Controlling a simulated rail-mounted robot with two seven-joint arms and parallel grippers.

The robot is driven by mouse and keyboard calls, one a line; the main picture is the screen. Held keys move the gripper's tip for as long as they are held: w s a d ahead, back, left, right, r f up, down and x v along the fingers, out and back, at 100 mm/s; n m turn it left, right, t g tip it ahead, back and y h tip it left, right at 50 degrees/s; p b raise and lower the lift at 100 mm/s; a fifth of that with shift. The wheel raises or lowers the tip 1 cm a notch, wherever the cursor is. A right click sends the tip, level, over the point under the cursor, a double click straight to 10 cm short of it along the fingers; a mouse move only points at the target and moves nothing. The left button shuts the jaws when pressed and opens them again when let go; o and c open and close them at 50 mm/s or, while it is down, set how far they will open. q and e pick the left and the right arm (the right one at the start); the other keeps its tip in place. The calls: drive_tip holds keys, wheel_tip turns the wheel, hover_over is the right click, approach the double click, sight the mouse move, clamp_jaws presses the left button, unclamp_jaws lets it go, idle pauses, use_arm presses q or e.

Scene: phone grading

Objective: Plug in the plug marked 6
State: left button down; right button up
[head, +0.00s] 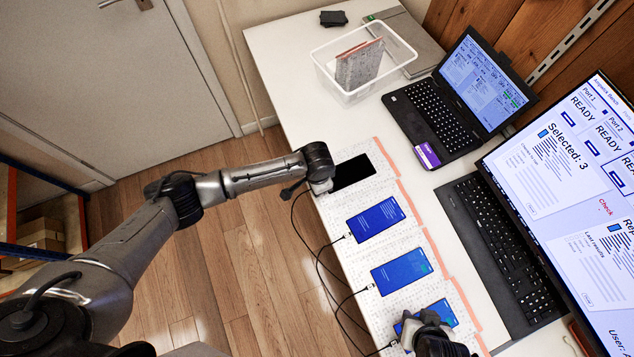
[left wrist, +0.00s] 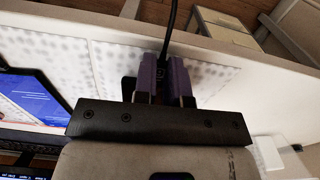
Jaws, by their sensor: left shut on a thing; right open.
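My left gripper (head: 320,187) is at the near-left corner of the farthest phone (head: 353,173), whose screen is black. In the left wrist view, its purple fingers (left wrist: 165,78) are shut on a dark plug (left wrist: 161,74) with a black cable (left wrist: 171,30) leading away. No number on the plug can be read. In the head view the cable (head: 294,215) hangs from beside the gripper over the table edge; the plug's tip is not clear. My right gripper (head: 428,333) is open over the nearest phone (head: 447,313), partly covering it.
Two phones with blue screens, a second (head: 376,218) and a third (head: 401,270), lie between with cables at their left ends. A clear bin (head: 362,88), a laptop (head: 440,112), a keyboard (head: 500,250) and a monitor (head: 560,190) reading "Selected: 3" crowd the right side.

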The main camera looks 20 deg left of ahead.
idle(0.6)
use_arm(q)
drive_tip(key=c, duration=1.1)
unclamp_jaws()
drive_tip(key=shift+r+p, duration=0.55)
drive_tip(key=shift+p, duration=0.2)
drive_tip(key=shift+s+a+r+p, duration=0.15)
drive_tip(key=shift+r+p, duration=0.85)
drive_tip(key=shift+p, duration=0.35)
drive_tip(key=shift+s+a+r+p, duration=0.15)
drive_tip(key=shift+r+p, duration=0.85)
drive_tip(key=shift+p, duration=0.3)
